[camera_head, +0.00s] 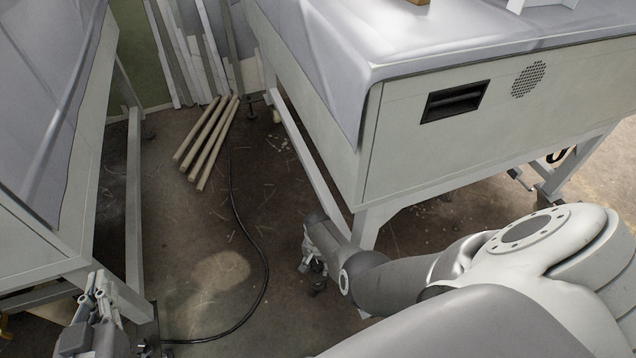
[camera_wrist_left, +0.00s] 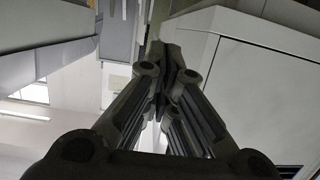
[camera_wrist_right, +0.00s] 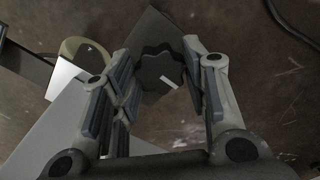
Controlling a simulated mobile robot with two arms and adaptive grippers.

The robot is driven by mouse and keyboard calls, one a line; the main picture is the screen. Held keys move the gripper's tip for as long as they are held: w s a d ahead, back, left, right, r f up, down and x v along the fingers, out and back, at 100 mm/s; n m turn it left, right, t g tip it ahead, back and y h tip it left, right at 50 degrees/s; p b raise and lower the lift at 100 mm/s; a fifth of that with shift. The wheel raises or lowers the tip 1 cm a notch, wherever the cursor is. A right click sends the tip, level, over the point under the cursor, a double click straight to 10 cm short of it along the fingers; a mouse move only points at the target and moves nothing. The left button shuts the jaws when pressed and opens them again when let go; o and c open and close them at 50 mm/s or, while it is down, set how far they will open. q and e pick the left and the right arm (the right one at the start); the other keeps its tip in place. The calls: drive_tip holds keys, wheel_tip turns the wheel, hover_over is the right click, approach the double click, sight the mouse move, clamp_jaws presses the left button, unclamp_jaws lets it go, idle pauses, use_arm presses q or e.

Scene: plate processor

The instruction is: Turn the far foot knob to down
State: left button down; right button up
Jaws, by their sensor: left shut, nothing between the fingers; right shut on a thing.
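In the right wrist view a dark, star-shaped knob (camera_wrist_right: 158,68) with a short pale mark sits between the fingers of my right gripper (camera_wrist_right: 160,58). The gripper is shut on it, with a finger on either side. The pale mark points toward the lower right of that view. In the head view my right gripper (camera_head: 314,262) is low by the front leg of the covered machine on the right, and the knob is hard to make out there. My left gripper (camera_head: 98,300) is shut and empty at the lower left; its closed fingers show in the left wrist view (camera_wrist_left: 170,65).
The covered machine on the right (camera_head: 440,150) stands on a pale leg (camera_head: 366,230) close to my right gripper. Another covered machine (camera_head: 45,140) stands at the left. A black cable (camera_head: 263,262) and several wooden poles (camera_head: 208,145) lie on the floor between them.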

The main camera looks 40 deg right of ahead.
drive_tip(key=m, duration=0.4)
drive_tip(key=shift+m, duration=0.4)
drive_tip(key=m, duration=0.3)
drive_tip(key=shift+m, duration=0.3)
drive_tip(key=m, duration=0.3)
drive_tip(key=shift+m+b, duration=0.3)
drive_tip(key=m, duration=0.3)
drive_tip(key=shift+f+m, duration=0.1)
drive_tip(key=shift+m, duration=0.2)
drive_tip(key=m, duration=0.2)
drive_tip(key=shift+m+b, duration=0.35)
drive_tip(key=shift+m, duration=0.05)
drive_tip(key=m, duration=0.3)
drive_tip(key=shift+m+b, duration=0.3)
drive_tip(key=shift+b, duration=0.05)
drive_tip(key=shift+m, duration=1.2)
use_arm(q)
wheel_tip(320, 180, up, 12)
drive_tip(key=d+t+h, duration=0.1)
drive_tip(key=t+h, duration=0.1)
drive_tip(key=t, duration=0.5)
drive_tip(key=shift+s+d+r+t+h+b, duration=0.15)
drive_tip(key=shift+s+d+t+h+b, duration=0.1)
drive_tip(key=shift+d+t+h+b, duration=0.15)
use_arm(e)
drive_tip(key=shift+m, duration=1.1)
